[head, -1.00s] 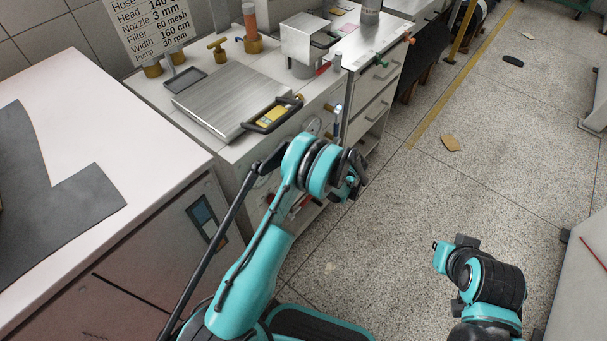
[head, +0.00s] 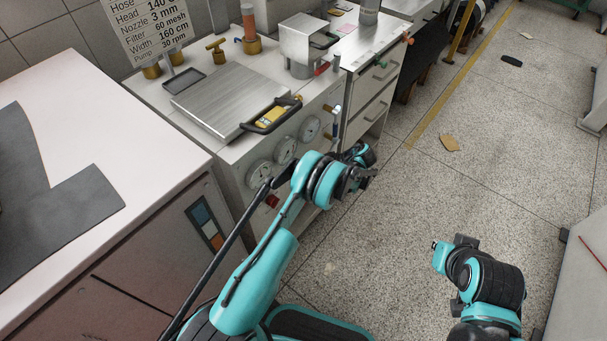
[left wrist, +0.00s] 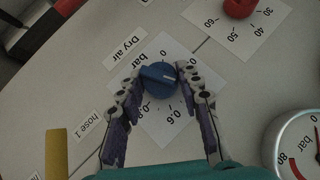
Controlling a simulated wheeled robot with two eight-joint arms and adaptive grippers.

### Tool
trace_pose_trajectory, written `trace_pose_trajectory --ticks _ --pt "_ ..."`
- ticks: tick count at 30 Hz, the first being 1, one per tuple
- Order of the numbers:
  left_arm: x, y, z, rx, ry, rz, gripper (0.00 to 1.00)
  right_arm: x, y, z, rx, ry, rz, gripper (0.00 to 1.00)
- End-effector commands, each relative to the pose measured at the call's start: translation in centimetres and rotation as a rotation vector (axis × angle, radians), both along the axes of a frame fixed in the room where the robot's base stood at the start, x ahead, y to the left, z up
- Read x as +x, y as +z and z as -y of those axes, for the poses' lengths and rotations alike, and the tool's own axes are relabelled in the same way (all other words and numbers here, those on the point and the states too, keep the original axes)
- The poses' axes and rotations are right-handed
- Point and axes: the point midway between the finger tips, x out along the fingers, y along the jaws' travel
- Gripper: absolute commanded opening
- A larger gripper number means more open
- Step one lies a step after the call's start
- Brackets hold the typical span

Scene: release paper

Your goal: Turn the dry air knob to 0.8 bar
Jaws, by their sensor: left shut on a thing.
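The dry air knob (left wrist: 158,81) is blue and shows in the left wrist view on a white dial card (left wrist: 165,126) marked "Dry air bar". A pale line crosses its face; I cannot tell which number it points to. My left gripper (left wrist: 160,72) has its two fingers on either side of the knob, shut on it. The 0.8 and 0.6 marks lie below the knob in this view.
Round gauges (head: 285,150) line the cabinet front in the head view. A red knob (left wrist: 238,7) and a gauge (left wrist: 300,145) lie near the dry air dial. A metal plate with a handle (head: 215,97) sits on top. The floor (head: 400,220) to the right is largely open.

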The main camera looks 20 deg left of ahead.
Motion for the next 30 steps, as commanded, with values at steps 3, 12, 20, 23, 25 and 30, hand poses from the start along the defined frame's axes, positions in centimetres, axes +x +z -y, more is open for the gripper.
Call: trace_pose_trajectory --ticks 3,12,20,23,25,30 --pt "0.0 0.0 0.0 0.0 -0.001 0.001 0.06 0.0 0.0 0.0 0.0 0.0 0.0 0.0" --pt "0.0 0.0 0.0 0.0 -0.001 0.002 0.56 0.0 0.0 0.0 0.0 0.0 0.0 0.0" --pt "0.1 0.2 0.3 0.0 -0.001 0.001 0.56 0.0 0.0 0.0 0.0 0.0 0.0 0.0" --pt "0.3 0.9 1.3 0.0 -0.003 0.001 0.56 0.0 0.0 0.0 0.0 0.0 0.0 0.0" --pt "0.5 1.7 2.4 -0.001 -0.004 0.001 0.56 0.0 0.0 0.0 0.0 0.0 0.0 0.0" --pt "1.0 3.9 5.5 0.0 -0.005 0.001 0.56 0.0 0.0 0.0 0.0 0.0 0.0 0.0"
